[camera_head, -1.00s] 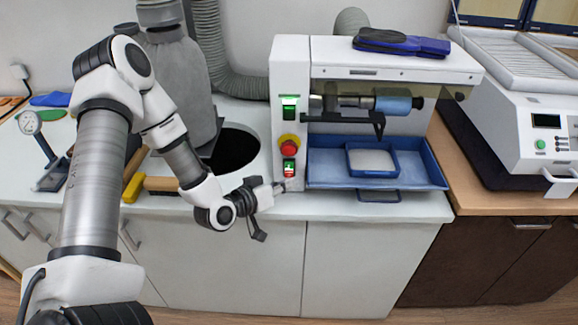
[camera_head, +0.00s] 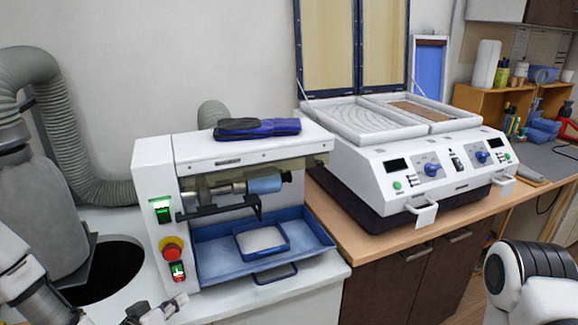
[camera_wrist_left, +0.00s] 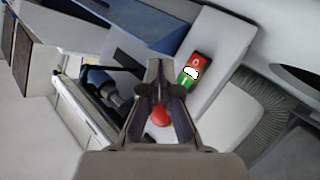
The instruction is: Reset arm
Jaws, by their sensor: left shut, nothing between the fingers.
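My left arm comes in at the lower left of the head view. Its gripper (camera_head: 178,302) is just below the red and green switch (camera_head: 178,271) on the front of the white grinding machine (camera_head: 152,205). In the left wrist view the fingers of my left gripper (camera_wrist_left: 158,70) are together and empty. The red and green switch (camera_wrist_left: 190,72) shows beside the fingertips there, and I cannot tell whether they touch it. A red emergency knob (camera_wrist_left: 160,116) shows between the finger links. My right gripper is out of view.
A blue tray (camera_head: 212,267) with a smaller tray (camera_head: 262,240) sits in the machine. A blue and black object (camera_head: 258,128) lies on top. A white two-lid machine (camera_head: 440,180) stands on the wooden counter at right. A dark round opening (camera_head: 110,270) is at left.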

